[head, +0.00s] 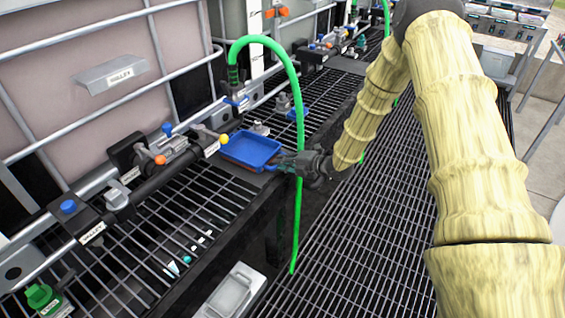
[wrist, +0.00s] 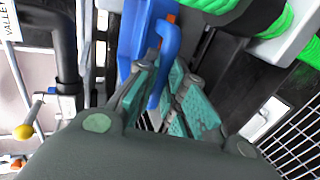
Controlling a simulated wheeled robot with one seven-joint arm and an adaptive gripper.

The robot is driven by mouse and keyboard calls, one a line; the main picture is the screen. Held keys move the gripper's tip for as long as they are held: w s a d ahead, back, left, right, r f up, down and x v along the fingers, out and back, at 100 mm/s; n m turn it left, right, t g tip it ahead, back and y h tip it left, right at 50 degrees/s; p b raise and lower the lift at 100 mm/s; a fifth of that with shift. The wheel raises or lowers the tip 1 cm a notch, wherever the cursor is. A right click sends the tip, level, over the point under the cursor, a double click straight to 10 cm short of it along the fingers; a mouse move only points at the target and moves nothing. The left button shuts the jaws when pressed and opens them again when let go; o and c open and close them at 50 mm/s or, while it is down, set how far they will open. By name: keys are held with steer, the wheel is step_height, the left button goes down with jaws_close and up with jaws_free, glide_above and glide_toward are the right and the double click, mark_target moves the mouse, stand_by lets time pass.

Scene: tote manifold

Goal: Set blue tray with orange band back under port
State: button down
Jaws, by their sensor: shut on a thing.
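The blue tray (head: 250,149) sits at the edge of the dark grating shelf, just below the manifold pipe and its valves. A reddish-orange strip shows along its lower side in the head view. My gripper (head: 288,166) is at the tray's right end. In the wrist view, my gripper (wrist: 160,95) is shut on the blue handle of the tray (wrist: 136,40), with green finger pads on both sides. A small orange patch shows beside the handle. I cannot tell whether the tray rests fully on the shelf.
A green hose (head: 297,110) arches over and hangs down close to my gripper. A valve with a yellow knob (head: 224,139) stands just left of the tray. A grey-white box (head: 232,290) is below the shelf edge.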

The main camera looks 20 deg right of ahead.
steer(key=c, duration=1.8)
jaws_free()
steer(key=shift+s+d, duration=0.1)
steer(key=shift+s, duration=0.05)
steer(key=b+v, duration=0.2)
steer(key=v, duration=0.9)
steer(key=s+a+f+m+g+h, duration=0.2)
steer(key=s+a+f+m, duration=0.2)
steer(key=s+f+m, duration=0.5)
steer(key=s+a+f+m+g+h, duration=0.25)
steer(key=s+a+f+m, duration=0.2)
steer(key=s+f, duration=0.4)
steer(key=s+a+f+m+g+h, duration=0.1)
steer(key=s+f+m+g, duration=0.1)
steer(key=s, duration=0.6)
steer(key=s+a+f+m+g+h, duration=0.1)
steer(key=s+f+m, duration=0.3)
steer(key=s, duration=0.5)
steer(key=s+a+f+m+g+h, duration=0.1)
steer(key=s+f+m+g+h, duration=0.1)
steer(key=s+m, duration=0.4)
steer(key=s+f+g, duration=0.1)
steer(key=s, duration=0.1)
steer(key=shift+s+f+m, duration=0.25)
steer(key=shift+f+m, duration=0.1)
